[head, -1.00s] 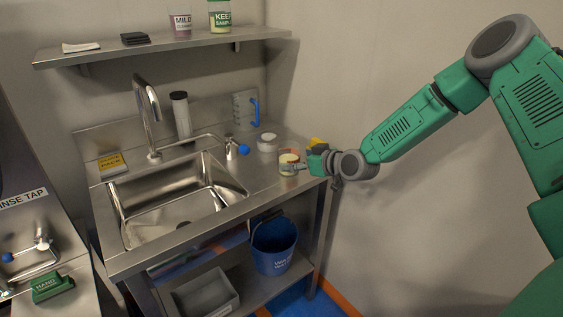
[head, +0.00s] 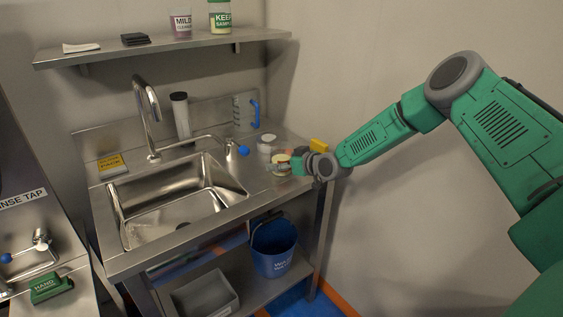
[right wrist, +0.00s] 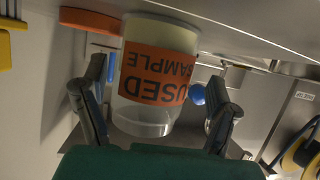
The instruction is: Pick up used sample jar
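The used sample jar (head: 282,159) stands at the right end of the steel counter, partly hidden by my right gripper (head: 283,168). In the right wrist view the jar (right wrist: 157,75) appears upside down, with an orange label reading "USED SAMPLE", pale contents and a clear part near the palm. My right gripper (right wrist: 160,110) has one finger on each side of the jar. Gaps show between both fingers and the jar, so it is open around it. My left gripper is not in view.
A tap with a blue knob (head: 244,150) and the sink (head: 175,205) lie to the left. A yellow object (head: 318,145) is behind my wrist. A blue bucket (head: 273,247) is below.

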